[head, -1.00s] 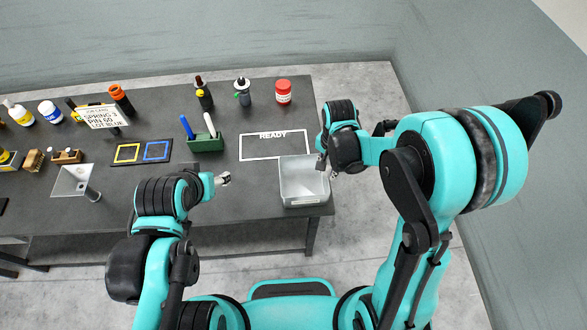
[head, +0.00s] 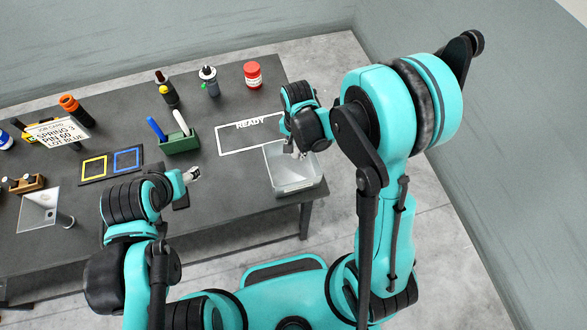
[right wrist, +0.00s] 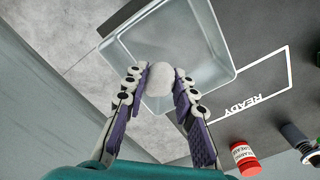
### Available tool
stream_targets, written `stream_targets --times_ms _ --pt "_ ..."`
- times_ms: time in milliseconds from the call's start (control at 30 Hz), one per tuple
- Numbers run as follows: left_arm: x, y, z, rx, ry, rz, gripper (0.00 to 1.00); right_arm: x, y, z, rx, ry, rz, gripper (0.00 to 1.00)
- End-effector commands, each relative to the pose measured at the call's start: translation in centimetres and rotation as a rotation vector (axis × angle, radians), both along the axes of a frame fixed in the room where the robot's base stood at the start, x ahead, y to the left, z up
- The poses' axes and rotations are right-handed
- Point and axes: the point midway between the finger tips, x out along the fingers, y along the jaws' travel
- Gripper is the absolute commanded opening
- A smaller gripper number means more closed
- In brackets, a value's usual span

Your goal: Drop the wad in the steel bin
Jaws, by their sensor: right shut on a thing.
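The steel bin (head: 292,184) is an open, pale grey box at the right front corner of the table. In the right wrist view the bin (right wrist: 226,42) lies behind and below my fingers. My right gripper (head: 294,153) is over the back part of the bin. It is shut on the wad (right wrist: 159,77), a small whitish lump between the fingertips of the right gripper (right wrist: 160,88). The wad appears against the bin's inside; its height above the floor of the bin is hard to tell. My left gripper (head: 191,174) is over the table, left of the bin, too small to read.
A white READY outline (head: 225,152) lies behind the bin. Table between is clear.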

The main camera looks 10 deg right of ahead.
Motion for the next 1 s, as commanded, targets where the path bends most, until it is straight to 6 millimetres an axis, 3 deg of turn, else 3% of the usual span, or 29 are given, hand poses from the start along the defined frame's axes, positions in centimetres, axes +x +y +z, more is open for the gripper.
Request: stream_targets --times_ms 233,267,333,733,1000 --pt "0.0 0.0 0.0 0.000 0.000 0.000 0.57 0.0 0.0 0.0 0.000 0.000 0.000 0.18" --pt "0.0 0.0 0.0 0.000 0.000 0.000 0.57 0.0 0.0 0.0 0.000 0.000 0.000 0.34" --pt "0.0 0.0 0.0 0.000 0.000 0.000 0.57 0.0 0.0 0.0 0.000 0.000 0.000 0.50" --pt "0.0 0.0 0.0 0.000 0.000 0.000 0.57 0.0 0.0 0.7 0.000 0.000 0.000 0.50" --pt "0.0 0.0 0.0 0.000 0.000 0.000 0.57 -0.1 0.0 5.8 0.000 0.000 0.000 0.50"
